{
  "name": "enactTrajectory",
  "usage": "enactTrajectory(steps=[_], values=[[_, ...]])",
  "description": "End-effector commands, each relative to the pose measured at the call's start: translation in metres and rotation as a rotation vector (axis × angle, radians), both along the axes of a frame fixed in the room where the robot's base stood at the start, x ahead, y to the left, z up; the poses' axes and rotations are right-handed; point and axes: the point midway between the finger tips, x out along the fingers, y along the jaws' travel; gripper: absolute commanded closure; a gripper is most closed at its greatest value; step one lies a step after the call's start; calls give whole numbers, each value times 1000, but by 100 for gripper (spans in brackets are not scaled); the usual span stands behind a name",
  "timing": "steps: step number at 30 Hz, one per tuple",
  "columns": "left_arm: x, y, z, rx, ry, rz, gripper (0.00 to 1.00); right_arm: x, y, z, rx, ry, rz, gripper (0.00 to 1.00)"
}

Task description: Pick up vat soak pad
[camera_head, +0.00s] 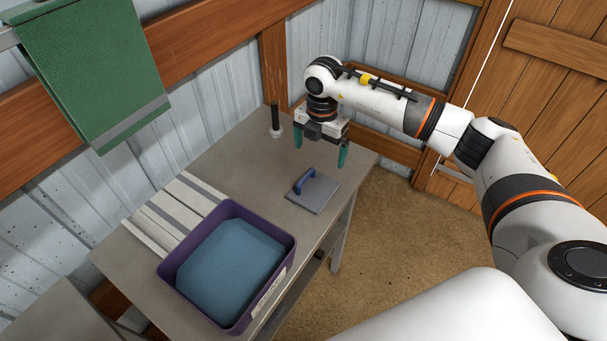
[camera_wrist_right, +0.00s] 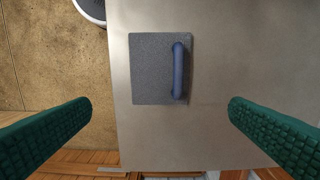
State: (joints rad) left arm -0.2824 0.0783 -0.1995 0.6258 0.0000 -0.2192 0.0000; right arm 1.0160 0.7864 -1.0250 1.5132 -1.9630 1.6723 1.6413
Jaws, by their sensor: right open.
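The vat soak pad appears to be the flat grey square pad (camera_head: 318,196) with a blue handle along one side. It lies on the grey table near the right edge, and it also shows in the right wrist view (camera_wrist_right: 152,70) with its handle toward the right. My right gripper (camera_head: 320,155) has teal fingers, points down and is open and empty above the table, behind the pad in the head view. In the right wrist view the fingers (camera_wrist_right: 160,125) are wide apart, one on each side below the pad. My left gripper is not in view.
A purple tub (camera_head: 290,240) with a blue inside stands on the grey table (camera_head: 245,160). Pale slats (camera_head: 172,212) lie behind it. A green cloth (camera_head: 95,70) hangs at upper left. Table around the pad is clear.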

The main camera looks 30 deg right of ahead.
Motion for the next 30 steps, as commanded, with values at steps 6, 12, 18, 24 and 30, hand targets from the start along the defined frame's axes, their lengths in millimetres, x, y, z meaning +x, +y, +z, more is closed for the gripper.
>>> enactTrajectory(steps=[6, 12, 18, 24, 30], values=[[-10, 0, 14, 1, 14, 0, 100, -2, 2, -32, 1, 6, 2, 0], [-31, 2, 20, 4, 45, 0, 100, -1, 2, -60, 2, 2, 2, 0], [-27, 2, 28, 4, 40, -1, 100, -2, 5, -74, 2, 4, 3, 0], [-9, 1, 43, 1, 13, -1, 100, -3, 10, -105, 2, 4, 1, 0], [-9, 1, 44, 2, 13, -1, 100, -3, 10, -119, 2, 1, 2, 0]])
